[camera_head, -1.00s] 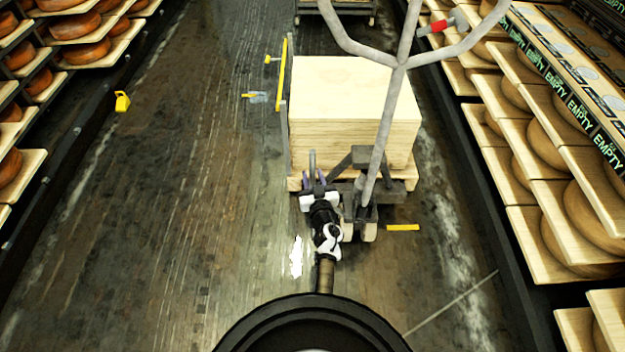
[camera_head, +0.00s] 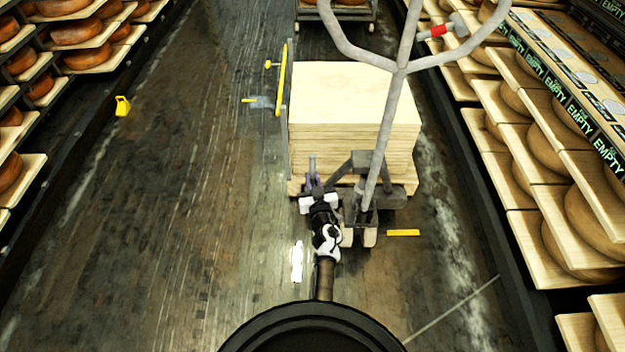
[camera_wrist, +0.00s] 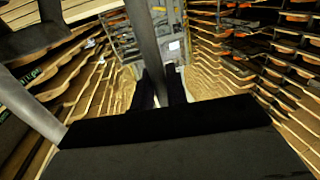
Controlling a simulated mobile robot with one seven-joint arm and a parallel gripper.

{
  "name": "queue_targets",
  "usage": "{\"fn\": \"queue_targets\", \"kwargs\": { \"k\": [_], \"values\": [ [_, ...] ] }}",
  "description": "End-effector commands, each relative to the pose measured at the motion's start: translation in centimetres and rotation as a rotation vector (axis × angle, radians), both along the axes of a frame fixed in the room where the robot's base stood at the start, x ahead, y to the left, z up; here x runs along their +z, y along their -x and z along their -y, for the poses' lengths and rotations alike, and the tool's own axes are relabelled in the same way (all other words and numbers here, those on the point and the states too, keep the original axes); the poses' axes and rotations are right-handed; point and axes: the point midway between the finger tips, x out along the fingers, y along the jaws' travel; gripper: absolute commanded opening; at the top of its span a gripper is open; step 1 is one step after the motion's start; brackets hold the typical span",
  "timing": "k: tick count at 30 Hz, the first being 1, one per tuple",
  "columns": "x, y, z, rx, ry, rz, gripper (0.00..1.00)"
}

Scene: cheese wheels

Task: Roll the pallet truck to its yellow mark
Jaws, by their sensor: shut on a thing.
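The pallet truck (camera_head: 360,211) stands in the aisle with its tall grey forked handle (camera_head: 393,100) rising on the near side. It carries a pallet with a stack of pale boards (camera_head: 350,95). A flat yellow mark (camera_head: 403,233) lies on the floor just right of the truck's near wheels, apart from them. My gripper (camera_head: 312,183) is shut on an upright grey bar (camera_head: 312,164) at the truck's near left. In the wrist view, a grey post (camera_wrist: 145,45) passes between my dark gripper fingers (camera_wrist: 161,92).
Shelves of cheese wheels line the left (camera_head: 75,30) and right (camera_head: 545,150) sides. A yellow bar (camera_head: 282,80) stands along the load's left side. A yellow block (camera_head: 122,106) is by the left shelf. A cart (camera_head: 336,12) stands beyond the load.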

Motion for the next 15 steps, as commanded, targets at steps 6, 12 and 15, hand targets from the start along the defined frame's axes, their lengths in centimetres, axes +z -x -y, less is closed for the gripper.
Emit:
{"fn": "queue_targets", "kwargs": {
  "k": [6, 12, 15],
  "values": [
    [0.3, -1.8, 0.0, -0.002, 0.003, 0.002, 0.0],
    [0.1, -1.6, 0.1, -0.002, 0.002, 0.001, 0.0],
    [0.1, -1.6, 0.1, -0.002, 0.001, 0.0, 0.23]
  ]
}}
